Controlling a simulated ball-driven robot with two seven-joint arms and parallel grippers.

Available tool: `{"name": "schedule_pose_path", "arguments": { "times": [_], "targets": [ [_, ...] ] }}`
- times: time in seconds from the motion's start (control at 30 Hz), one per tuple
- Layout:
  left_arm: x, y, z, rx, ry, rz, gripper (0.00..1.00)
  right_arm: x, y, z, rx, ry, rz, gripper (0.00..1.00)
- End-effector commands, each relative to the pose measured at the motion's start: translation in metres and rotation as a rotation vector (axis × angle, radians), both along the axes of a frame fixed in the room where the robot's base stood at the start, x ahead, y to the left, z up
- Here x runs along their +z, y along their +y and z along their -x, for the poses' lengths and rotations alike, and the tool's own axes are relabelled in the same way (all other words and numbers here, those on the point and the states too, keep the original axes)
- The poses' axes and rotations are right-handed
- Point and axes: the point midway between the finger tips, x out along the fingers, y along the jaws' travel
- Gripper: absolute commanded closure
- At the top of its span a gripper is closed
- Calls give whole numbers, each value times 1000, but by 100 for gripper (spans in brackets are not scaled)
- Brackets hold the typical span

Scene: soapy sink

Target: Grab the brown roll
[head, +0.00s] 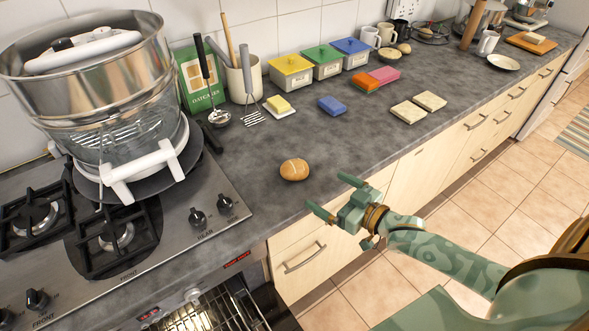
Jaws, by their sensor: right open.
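The brown roll (294,169) is a small round bun with a pale mark on top. It lies on the grey worktop (340,140) near the front edge, to the right of the hob. My right gripper (331,196) is open and empty, with its two green fingers pointing left. It is to the right of and nearer than the roll, by the worktop's front edge, and apart from the roll. My left gripper is not in view.
A hob (165,230) with a large steamer pot (100,100) stands left. An open oven (215,312) is below left. Worktop around the roll is clear.

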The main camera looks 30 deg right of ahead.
Motion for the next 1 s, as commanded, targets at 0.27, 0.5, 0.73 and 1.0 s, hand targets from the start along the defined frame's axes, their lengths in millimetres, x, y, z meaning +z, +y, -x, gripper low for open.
{"name": "schedule_pose_path", "arguments": {
  "times": [0.27,0.5,0.73,1.0],
  "targets": [
    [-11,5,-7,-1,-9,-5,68,-9,16,-46,-1,1,1,1],
    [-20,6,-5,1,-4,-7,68,-14,20,-73,-1,-1,1,1],
    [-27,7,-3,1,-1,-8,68,-18,29,-99,0,2,1,1],
    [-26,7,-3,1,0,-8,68,-17,29,-100,0,2,2,14]
  ]
}}
